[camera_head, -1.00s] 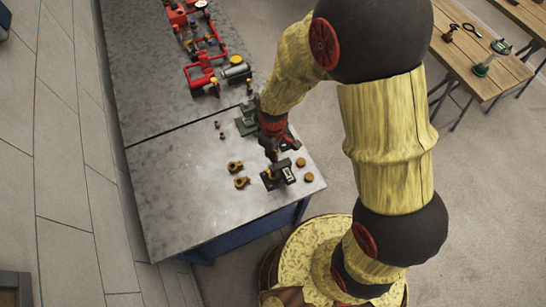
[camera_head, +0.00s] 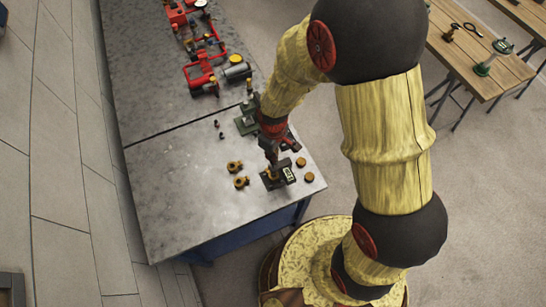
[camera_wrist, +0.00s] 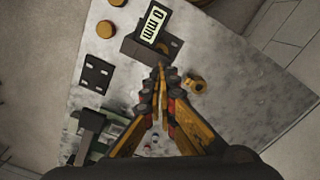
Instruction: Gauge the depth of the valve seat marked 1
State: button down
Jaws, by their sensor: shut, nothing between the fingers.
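A dark gauge block (camera_head: 277,180) with a light display stands near the table's front right corner. In the wrist view the gauge (camera_wrist: 134,48) shows "0 mm", with a brass-coloured part beside the display. My gripper (camera_wrist: 161,70) is shut and empty, its fingertips pointing at the near edge of the gauge; whether they touch it is unclear. In the head view my gripper (camera_head: 272,160) is just above and behind the gauge. Two brass fittings (camera_head: 235,166) (camera_head: 241,182) lie left of it; one shows in the wrist view (camera_wrist: 196,86). No number 1 is readable.
Two brass discs (camera_head: 309,177) (camera_head: 301,162) lie right of the gauge. A dark plate with holes (camera_wrist: 97,73) and a green device (camera_head: 244,122) are nearby. A red pumpset (camera_head: 205,70) stands farther back. The table's left part (camera_head: 180,195) is clear.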

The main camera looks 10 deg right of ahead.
jog(key=shift+f+b, duration=0.85)
jog(key=shift+f, duration=0.45)
dwell(0.6)
jog(key=shift+r+p, duration=2.45)
jog(key=shift+r, duration=1.1)
